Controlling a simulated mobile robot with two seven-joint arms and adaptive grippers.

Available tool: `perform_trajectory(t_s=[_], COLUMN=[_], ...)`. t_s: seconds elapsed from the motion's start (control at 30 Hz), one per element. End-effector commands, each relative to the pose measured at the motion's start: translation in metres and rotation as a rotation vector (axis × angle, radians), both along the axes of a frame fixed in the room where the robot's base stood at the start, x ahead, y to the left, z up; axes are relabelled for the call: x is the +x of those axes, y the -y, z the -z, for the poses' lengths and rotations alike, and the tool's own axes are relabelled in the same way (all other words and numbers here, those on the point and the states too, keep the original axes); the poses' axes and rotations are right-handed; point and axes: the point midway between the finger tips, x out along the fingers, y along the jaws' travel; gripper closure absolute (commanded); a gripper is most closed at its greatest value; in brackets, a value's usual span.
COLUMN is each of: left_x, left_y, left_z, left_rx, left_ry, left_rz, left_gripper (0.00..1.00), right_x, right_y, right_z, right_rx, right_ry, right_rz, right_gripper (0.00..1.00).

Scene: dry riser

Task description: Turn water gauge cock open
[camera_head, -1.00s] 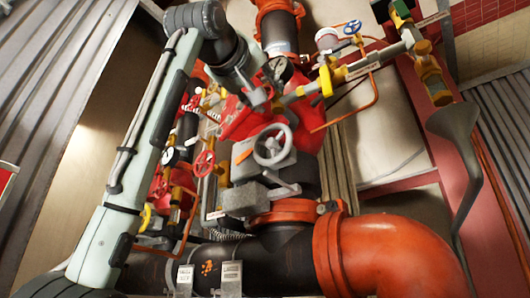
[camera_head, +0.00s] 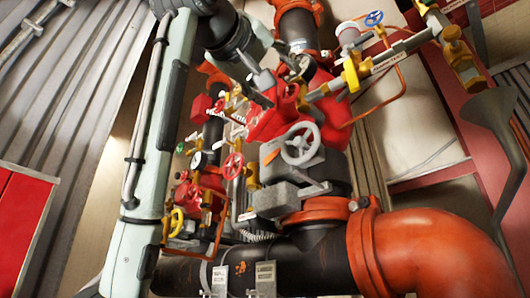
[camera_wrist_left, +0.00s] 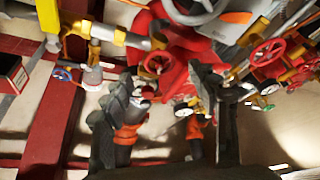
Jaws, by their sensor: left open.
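My left gripper (camera_head: 272,78) reaches in from the upper left, in front of the red valve body (camera_head: 265,124). In the left wrist view its two dark fingers (camera_wrist_left: 168,98) are spread apart with nothing held between them. I cannot tell for sure which part is the water gauge cock. In the head view the gripper covers part of this spot. My right gripper is not in view.
A grey handwheel (camera_head: 300,144) stands below the gripper, and another red handwheel (camera_head: 232,166) is to its left. Yellow-handled brass pipework (camera_head: 352,76) and a blue handwheel (camera_head: 374,18) lie to the right. A large orange elbow (camera_head: 440,252) fills the lower right.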

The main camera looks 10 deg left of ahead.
Motion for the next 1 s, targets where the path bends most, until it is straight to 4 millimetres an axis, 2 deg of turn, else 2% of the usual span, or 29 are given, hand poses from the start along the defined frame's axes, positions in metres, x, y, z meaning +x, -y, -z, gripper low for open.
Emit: perform_trajectory(t_s=[0.1, 0.33, 0.5, 1.0], left_x=[-0.023, -0.05, -0.055, -0.055], left_y=[-0.009, -0.021, -0.023, -0.023], left_z=[0.007, 0.018, 0.02, 0.02], left_rx=[0.0, 0.0, 0.0, 0.0], left_ry=[0.004, 0.001, -0.001, -0.001], left_rz=[0.001, 0.001, 0.001, 0.001], left_gripper=[0.4, 0.4, 0.4, 0.4], right_x=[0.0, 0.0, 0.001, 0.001], right_y=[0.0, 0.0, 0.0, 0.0], right_z=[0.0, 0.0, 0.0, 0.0], right_rx=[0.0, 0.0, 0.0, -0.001], right_ry=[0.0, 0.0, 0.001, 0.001], right_rz=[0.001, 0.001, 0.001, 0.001], right_gripper=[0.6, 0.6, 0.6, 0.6])
